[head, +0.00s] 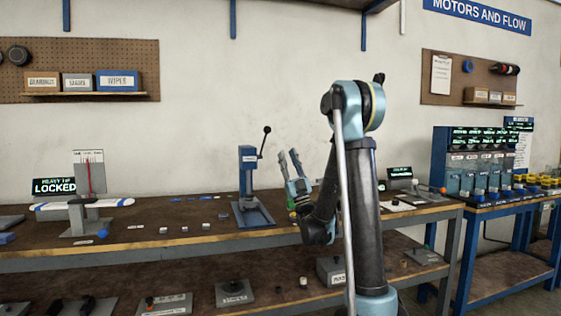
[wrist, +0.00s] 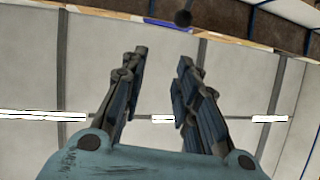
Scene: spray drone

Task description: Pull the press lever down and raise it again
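The blue press (head: 248,168) stands upright on its base plate on the bench. Its press lever (head: 263,142) rises from the top right side and ends in a dark ball knob (head: 267,129). My gripper (head: 289,152) is to the right of the press, fingers pointing up, with its tips lower than the knob and apart from the lever. In the wrist view, my gripper (wrist: 163,56) is open with nothing between its fingers. A dark round ball, which looks like the lever knob (wrist: 183,18), shows beyond the fingertips, slightly right of the gap's middle.
Small parts (head: 206,226) lie on the bench left of the press. A gauge stand (head: 90,205) with a white-blue wing piece is at the far left. A small display (head: 399,172) stands behind my arm at right. A lower shelf (head: 190,275) holds several items. The wall above the press is clear.

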